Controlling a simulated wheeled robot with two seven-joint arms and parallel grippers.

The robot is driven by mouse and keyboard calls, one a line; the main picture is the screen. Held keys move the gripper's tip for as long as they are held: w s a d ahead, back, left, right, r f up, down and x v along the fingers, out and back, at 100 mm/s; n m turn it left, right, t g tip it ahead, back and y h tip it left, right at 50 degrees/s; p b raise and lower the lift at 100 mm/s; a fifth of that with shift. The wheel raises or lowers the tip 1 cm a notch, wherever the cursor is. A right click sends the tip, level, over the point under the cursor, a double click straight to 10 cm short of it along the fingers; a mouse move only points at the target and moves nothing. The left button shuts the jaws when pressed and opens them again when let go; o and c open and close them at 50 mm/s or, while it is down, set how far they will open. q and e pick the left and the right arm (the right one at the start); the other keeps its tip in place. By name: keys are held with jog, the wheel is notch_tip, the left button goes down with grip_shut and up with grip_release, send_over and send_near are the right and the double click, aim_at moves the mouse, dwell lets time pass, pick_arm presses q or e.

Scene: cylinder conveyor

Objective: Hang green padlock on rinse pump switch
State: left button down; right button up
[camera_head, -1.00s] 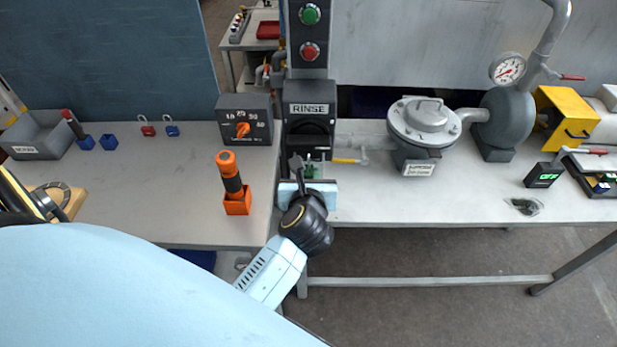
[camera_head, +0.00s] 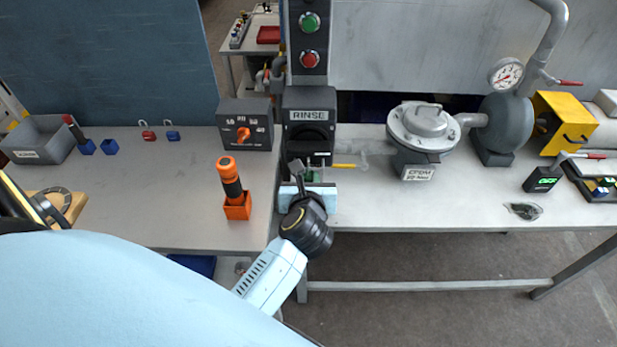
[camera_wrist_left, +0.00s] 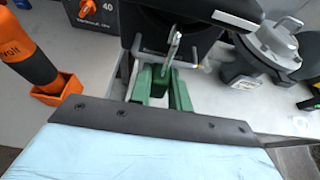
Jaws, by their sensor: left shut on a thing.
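The green padlock (camera_wrist_left: 160,86) is between my left gripper's jaws in the left wrist view, its metal shackle pointing up. In the head view only small green parts of the padlock (camera_head: 315,174) show. My left gripper (camera_head: 308,182) is shut on it, just below and in front of the rinse pump switch (camera_head: 308,116). The switch is a dark box with a RINSE label and a black knob. In the wrist view the shackle overlaps a pale bracket below the dark switch housing (camera_wrist_left: 160,28); whether they touch I cannot tell. My right gripper is not in view.
An orange-handled tool stands in an orange holder (camera_head: 237,210) left of the gripper. A dial box (camera_head: 244,132) stands left of the switch. A yellow-handled valve (camera_head: 348,166) and a grey pump (camera_head: 424,128) are to the right.

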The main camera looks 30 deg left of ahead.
pick_arm(q)
jog(key=shift+f, duration=0.15)
dwell(0.4)
jog(key=shift+f+b, duration=1.1)
jog(key=shift+f, duration=0.15)
jog(key=c, duration=1.2)
grip_release()
jog(key=shift+c, duration=0.2)
jog(key=v, duration=1.3)
jog(key=shift+b, duration=0.45)
jog(key=shift+s+d, duration=0.1)
jog(key=shift+d, duration=0.05)
